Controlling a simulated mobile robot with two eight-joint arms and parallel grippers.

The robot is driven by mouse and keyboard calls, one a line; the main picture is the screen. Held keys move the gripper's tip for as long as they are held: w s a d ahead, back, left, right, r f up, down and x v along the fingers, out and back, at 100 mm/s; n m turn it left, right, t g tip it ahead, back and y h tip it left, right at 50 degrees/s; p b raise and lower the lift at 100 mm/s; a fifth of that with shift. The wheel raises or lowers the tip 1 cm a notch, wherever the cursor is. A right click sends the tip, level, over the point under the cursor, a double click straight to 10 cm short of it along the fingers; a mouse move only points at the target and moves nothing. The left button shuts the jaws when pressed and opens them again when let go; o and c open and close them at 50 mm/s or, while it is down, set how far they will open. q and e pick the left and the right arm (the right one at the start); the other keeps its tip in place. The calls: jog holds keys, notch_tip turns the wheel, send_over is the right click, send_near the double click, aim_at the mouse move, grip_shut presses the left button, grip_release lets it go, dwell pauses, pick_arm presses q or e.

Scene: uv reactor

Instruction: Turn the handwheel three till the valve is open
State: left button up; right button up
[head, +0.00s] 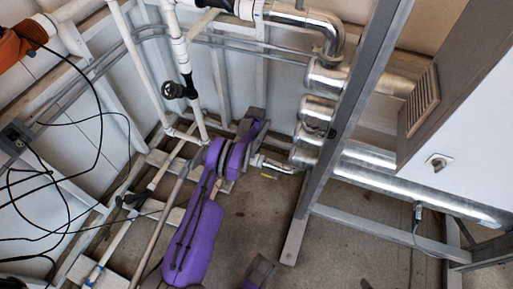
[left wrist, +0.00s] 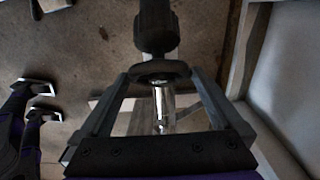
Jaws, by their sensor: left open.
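In the left wrist view, my left gripper (left wrist: 160,76) is open. A black round-rimmed part (left wrist: 155,32), which looks like a handwheel, lies at and beyond its fingertips; contact is unclear. A shiny metal stem (left wrist: 161,108) shows between the fingers. In the head view, my purple left arm reaches up the middle, and its fingers are hidden or too small to tell. A black handwheel (head: 180,90) sits on a white upright pipe left of the arm. Another black handwheel (head: 131,200) is on a low pipe at the lower left. I cannot tell which is number three.
Shiny insulated pipes (head: 318,110) stand right of my arm, behind a grey diagonal frame post (head: 345,120). A white cabinet (head: 470,120) fills the right side. Black cables (head: 100,120) hang at the left. Some bare floor (head: 250,215) shows beside my arm.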

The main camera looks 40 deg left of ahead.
pick_arm(q)
jog(key=shift+f, duration=0.3)
jog(key=c, duration=1)
jog(key=shift+n+t, duration=0.3)
